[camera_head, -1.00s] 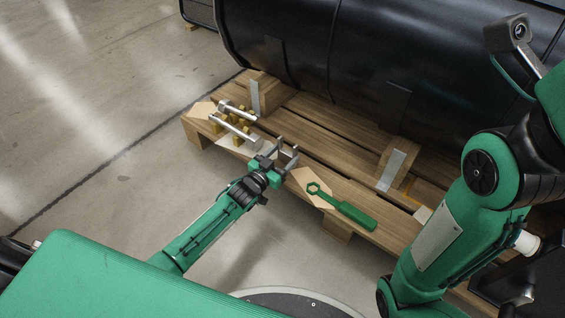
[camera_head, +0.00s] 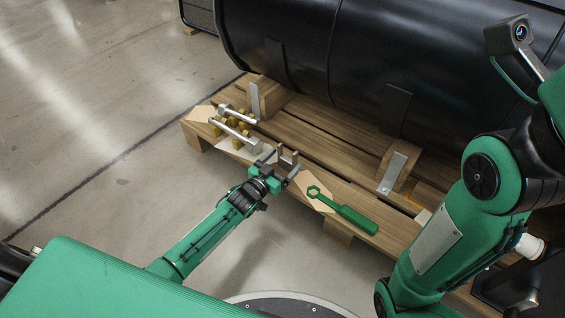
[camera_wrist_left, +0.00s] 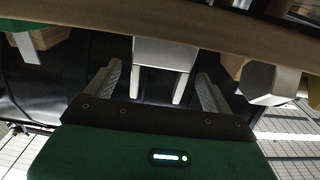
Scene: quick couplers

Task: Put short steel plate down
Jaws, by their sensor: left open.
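My left gripper (camera_head: 280,165) is open at the front edge of the pallet, between the fasteners and the green wrench. In the left wrist view its fingers (camera_wrist_left: 160,85) stand apart. A light grey flat piece with two prongs (camera_wrist_left: 164,52) shows between them, with gaps on both sides. I cannot tell for sure that it is the short steel plate. Light metal strips lean on the left wooden block (camera_head: 254,99) and the right wooden block (camera_head: 392,172). My right gripper is not in view.
The wooden pallet (camera_head: 320,125) carries a large black tank (camera_head: 310,60). A green wrench (camera_head: 343,210) lies right of my left gripper. A hexagonal metal head (camera_wrist_left: 272,82) is close beside the right finger in the wrist view.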

